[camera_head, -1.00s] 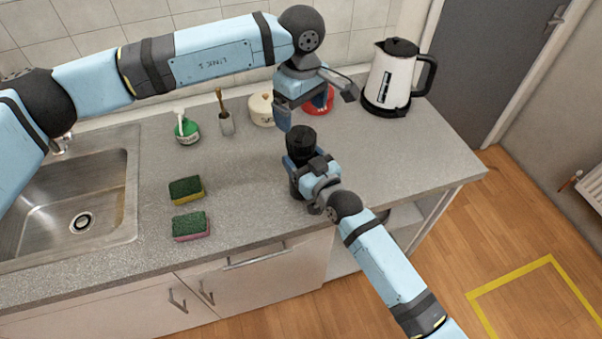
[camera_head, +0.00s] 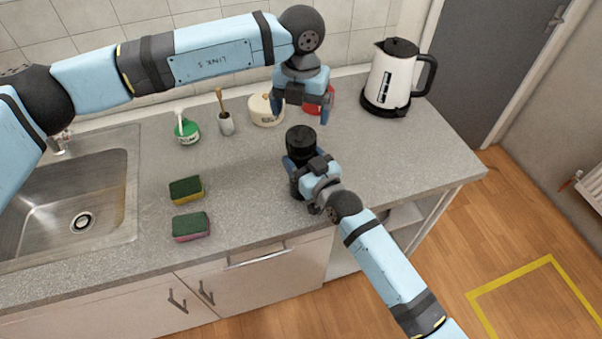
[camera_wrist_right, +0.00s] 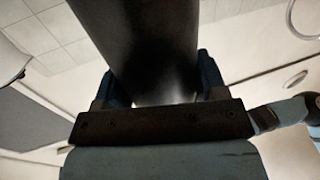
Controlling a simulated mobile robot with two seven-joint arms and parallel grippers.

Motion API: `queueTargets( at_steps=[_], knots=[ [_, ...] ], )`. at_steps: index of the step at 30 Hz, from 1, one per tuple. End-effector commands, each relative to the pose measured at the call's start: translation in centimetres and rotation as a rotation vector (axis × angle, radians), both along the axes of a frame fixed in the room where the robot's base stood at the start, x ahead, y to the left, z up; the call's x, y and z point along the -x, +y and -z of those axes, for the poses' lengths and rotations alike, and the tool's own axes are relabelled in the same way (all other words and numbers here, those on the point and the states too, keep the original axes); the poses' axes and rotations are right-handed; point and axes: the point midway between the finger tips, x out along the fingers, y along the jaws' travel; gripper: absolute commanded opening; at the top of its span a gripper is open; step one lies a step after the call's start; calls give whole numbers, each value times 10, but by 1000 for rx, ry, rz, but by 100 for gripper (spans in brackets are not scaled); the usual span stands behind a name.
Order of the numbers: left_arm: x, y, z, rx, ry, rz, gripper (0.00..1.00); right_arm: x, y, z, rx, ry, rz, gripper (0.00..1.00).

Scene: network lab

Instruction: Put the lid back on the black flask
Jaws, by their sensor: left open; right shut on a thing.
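The black flask (camera_head: 301,143) stands upright near the front of the grey counter. My right gripper (camera_head: 305,167) is shut around its body from the front right. In the right wrist view the flask (camera_wrist_right: 155,45) fills the space between the fingers. Its top is dark, and I cannot tell whether the lid is on it. I make out no separate lid elsewhere. My left gripper (camera_head: 301,115) is open and empty, pointing down above and just behind the flask's top, with its fingers spread left and right.
A red object (camera_head: 318,102), partly hidden, and a cream pot (camera_head: 264,109) are behind my left gripper. A white kettle (camera_head: 390,77) stands back right. A green bottle (camera_head: 187,130), a brush holder (camera_head: 226,124), two sponges (camera_head: 186,190) and the sink (camera_head: 75,200) are left.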

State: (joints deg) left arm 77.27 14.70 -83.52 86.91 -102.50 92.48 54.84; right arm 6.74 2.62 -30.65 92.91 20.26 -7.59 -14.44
Motion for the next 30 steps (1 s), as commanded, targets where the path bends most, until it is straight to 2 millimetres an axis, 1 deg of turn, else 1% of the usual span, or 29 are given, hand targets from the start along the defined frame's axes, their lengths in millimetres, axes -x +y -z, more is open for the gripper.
queueTargets(
  at_steps=[3, 6, 17, 20, 23, 30],
  knots=[
    [0, 0, 0, 0, 0, -128, 93, 0, 0, 0, 1, 1, 0, 0],
    [0, 0, 0, 0, 0, -187, 93, 0, 0, 1, 1, 1, 0, 0],
    [0, 0, 0, 0, 0, -210, 93, 0, 0, 1, 1, 1, 0, 0],
    [0, 0, 3, 0, 1, -209, 93, 0, 0, 1, 1, 1, 0, 0],
    [0, 0, 13, 0, 2, -209, 93, 0, 0, 1, 1, 1, 0, 0],
    [0, 0, 50, -1, 3, -209, 93, 0, 0, 1, 1, 1, 0, 0]
  ],
)
